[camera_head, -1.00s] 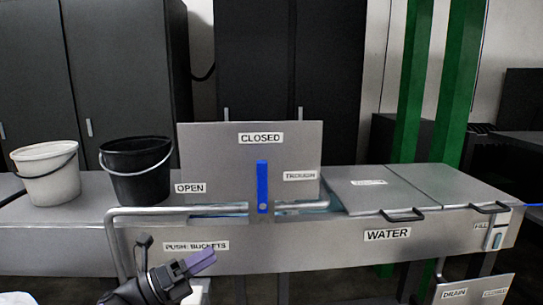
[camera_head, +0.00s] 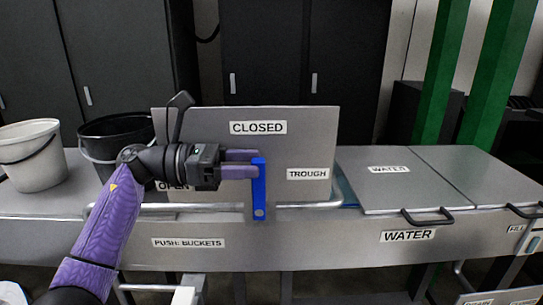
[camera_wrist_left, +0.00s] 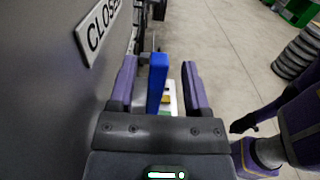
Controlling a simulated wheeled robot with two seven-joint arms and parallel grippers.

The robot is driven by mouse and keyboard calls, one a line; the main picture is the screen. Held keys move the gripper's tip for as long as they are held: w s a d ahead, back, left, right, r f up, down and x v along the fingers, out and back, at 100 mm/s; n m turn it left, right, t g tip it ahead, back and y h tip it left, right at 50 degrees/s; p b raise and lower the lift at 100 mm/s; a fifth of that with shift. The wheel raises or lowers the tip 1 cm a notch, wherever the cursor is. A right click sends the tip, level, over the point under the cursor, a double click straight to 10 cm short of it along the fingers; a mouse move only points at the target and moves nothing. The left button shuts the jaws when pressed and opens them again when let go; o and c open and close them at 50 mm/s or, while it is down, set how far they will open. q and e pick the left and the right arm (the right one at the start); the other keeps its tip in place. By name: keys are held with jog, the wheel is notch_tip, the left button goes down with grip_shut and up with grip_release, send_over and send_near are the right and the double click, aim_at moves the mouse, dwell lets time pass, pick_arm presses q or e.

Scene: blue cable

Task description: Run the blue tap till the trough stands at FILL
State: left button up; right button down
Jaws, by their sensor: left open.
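The blue tap lever (camera_head: 259,190) stands upright on the trough's back panel (camera_head: 300,140), its top below the CLOSED label (camera_head: 258,128). My left gripper (camera_head: 241,163) is open at the lever's upper end. In the left wrist view the lever (camera_wrist_left: 157,80) is between the two spread fingers, closer to the left one, with a gap to the right one. The trough (camera_head: 300,250) has a gauge (camera_head: 530,241) by the FILL label at the right edge; its level is too small to read.
A white bucket (camera_head: 32,160) and a black bucket (camera_head: 110,150) stand at the left. Grey lids (camera_head: 400,180) with black handles cover the trough's right part. A metal rail (camera_head: 160,207) runs along the front. The OPEN label is partly behind my gripper; TROUGH is right of the lever.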

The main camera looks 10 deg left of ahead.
pick_arm(q)
jog(key=x, duration=0.4)
grip_shut()
dwell(1.4)
